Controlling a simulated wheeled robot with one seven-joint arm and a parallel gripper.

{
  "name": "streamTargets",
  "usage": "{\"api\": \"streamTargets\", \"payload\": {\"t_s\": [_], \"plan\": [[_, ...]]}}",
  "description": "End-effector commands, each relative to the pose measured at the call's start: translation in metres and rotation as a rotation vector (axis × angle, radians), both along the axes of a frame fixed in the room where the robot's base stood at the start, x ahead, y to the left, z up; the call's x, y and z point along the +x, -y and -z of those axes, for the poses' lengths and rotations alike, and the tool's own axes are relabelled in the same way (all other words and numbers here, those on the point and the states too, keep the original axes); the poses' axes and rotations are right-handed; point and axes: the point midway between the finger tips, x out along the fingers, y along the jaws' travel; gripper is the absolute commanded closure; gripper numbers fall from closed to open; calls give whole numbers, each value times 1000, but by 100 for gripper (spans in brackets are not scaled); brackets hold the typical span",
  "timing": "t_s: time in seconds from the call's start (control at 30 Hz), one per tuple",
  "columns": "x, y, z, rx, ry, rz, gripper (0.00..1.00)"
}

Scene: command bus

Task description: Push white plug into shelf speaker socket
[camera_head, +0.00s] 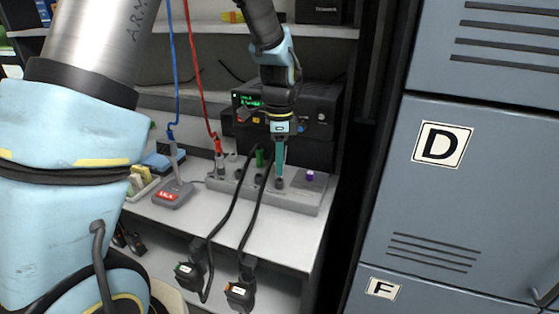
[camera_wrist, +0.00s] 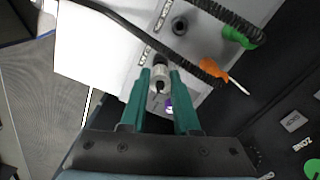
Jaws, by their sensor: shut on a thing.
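My gripper (camera_head: 280,181) points down over the grey socket panel (camera_head: 318,200) on the shelf. In the wrist view its teal fingers (camera_wrist: 160,72) are shut on a small white plug (camera_wrist: 160,60) with a dark lower part. In the head view the fingers hide most of the plug. The fingertips are close to the panel's top, by a dark round socket. I cannot tell how deep the plug sits. A purple socket (camera_head: 310,176) is to the right of the fingers; it also shows in the wrist view (camera_wrist: 168,104).
A green plug (camera_head: 259,158) and a red-corded plug (camera_head: 219,158) stand in the panel left of my gripper. An orange plug (camera_wrist: 212,68) shows in the wrist view. A black device (camera_head: 318,104) is behind. Black cables hang over the shelf front. Lockers (camera_head: 480,190) stand right.

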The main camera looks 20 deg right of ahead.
Motion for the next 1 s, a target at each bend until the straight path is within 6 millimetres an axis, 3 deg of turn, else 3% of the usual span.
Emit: {"api": "streamTargets", "payload": {"t_s": [1.0], "plan": [[0,0,8,0,-1,1,100]]}}
